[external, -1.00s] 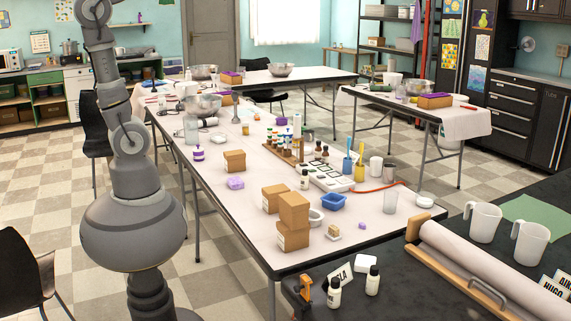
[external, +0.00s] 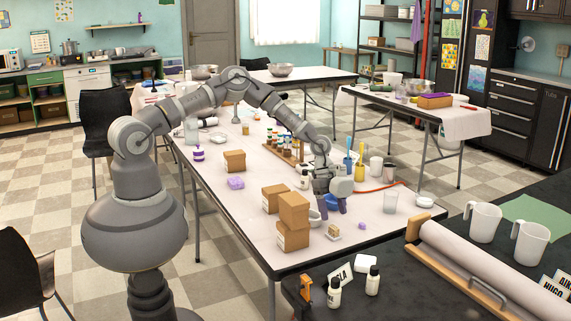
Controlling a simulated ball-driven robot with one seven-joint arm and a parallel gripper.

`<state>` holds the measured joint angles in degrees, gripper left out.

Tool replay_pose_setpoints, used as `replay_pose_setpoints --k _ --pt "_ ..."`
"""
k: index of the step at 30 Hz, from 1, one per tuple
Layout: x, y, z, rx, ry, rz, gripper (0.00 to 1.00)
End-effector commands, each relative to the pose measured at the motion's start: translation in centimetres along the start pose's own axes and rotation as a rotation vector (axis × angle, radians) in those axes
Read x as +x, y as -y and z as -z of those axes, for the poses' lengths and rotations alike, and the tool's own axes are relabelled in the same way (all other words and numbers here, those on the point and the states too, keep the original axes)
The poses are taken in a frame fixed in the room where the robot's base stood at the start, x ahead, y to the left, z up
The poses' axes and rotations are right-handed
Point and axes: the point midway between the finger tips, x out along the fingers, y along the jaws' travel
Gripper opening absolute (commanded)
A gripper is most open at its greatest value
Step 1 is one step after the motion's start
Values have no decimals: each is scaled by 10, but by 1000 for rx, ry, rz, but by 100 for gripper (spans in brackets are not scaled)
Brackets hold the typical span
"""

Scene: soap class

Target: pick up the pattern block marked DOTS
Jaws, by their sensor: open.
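No marking that reads DOTS can be made out at this size. Small candidate pieces lie near the table's front right: a pale yellowish block (external: 333,231) on a small white base and a tiny purple piece (external: 362,226). A larger purple block (external: 236,183) lies further left. My gripper (external: 333,210) points down, open, over the blue tray (external: 331,202), which it largely hides. It is behind the yellowish block and to the left of the tiny purple piece. I see nothing between its fingers, though the tray area is partly covered.
Brown boxes (external: 293,211) stand stacked left of my gripper, with a white bowl (external: 315,217) beside them. The table's front corner is mostly clear.

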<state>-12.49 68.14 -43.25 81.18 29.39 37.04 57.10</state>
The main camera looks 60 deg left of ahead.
Motion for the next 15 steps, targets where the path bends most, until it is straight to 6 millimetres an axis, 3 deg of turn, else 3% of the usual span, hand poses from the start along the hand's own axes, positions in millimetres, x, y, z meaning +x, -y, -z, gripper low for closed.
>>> replay_pose_setpoints --k 12,15 --pt "60 -8 -9 -2 1 -1 68" --pt "64 -8 -9 -2 2 0 68"
